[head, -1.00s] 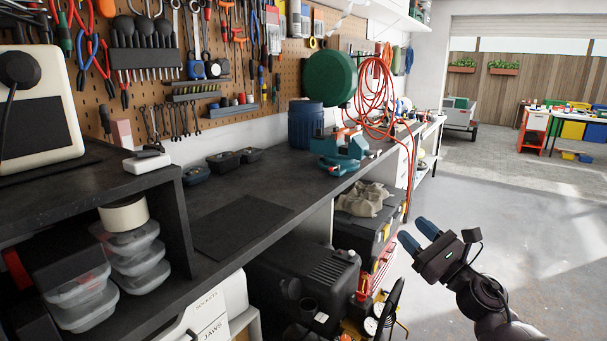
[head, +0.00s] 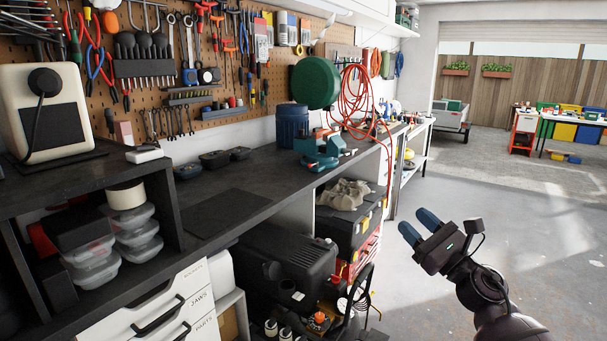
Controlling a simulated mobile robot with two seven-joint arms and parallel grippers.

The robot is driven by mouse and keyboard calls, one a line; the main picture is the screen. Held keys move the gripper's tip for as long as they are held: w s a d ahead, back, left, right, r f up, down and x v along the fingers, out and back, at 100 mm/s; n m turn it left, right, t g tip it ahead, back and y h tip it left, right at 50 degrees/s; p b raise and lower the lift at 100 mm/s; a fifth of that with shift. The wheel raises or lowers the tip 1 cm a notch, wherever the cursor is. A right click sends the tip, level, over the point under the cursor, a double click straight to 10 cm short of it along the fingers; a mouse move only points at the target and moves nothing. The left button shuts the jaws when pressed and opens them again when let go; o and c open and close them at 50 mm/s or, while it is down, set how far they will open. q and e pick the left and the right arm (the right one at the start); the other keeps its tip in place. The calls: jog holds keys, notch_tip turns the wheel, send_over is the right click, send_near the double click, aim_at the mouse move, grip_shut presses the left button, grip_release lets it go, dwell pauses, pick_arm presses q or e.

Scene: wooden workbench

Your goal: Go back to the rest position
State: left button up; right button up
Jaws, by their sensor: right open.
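My right gripper (head: 420,226) shows at the lower right of the head view, with its two blue fingertips apart and nothing between them. It is held in the air over the grey floor, to the right of the workbench (head: 225,213) and apart from it. My left gripper is not in view.
A teal vise (head: 318,148) and a blue drum (head: 292,126) stand on the bench. Under it are a black compressor (head: 285,262) and a toolbox (head: 345,222). A red hose (head: 366,105) hangs at the bench's far end. The floor (head: 450,200) at right is clear.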

jog(key=s+d+f+m+h+b, duration=0.1)
jog(key=s+f+m+h+b, duration=0.3)
jog(key=f+m, duration=0.65)
jog(key=s+d+f+m+h+b, duration=0.1)
jog(key=s+f+m+h+b, duration=0.4)
jog(key=f, duration=0.8)
jog(key=s+d+f+m+h+b, duration=0.1)
jog(key=s+f+m+b, duration=0.2)
jog(key=s+f+m, duration=0.6)
pick_arm(q)
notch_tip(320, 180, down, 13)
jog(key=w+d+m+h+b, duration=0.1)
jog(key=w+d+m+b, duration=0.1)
jog(key=b, duration=0.7)
pick_arm(e)
jog(key=s+f+m+g+h, duration=0.3)
jog(key=s+f+m+g, duration=0.4)
jog(key=s+f+m, duration=1.05)
pick_arm(q)
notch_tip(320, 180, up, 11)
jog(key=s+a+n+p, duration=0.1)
jog(key=p, duration=1.8)
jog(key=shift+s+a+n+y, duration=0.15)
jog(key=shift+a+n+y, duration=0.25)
pick_arm(e)
notch_tip(320, 180, up, 10)
jog(key=d+m, duration=0.1)
jog(key=m, duration=0.3)
jog(key=shift+r, duration=0.15)
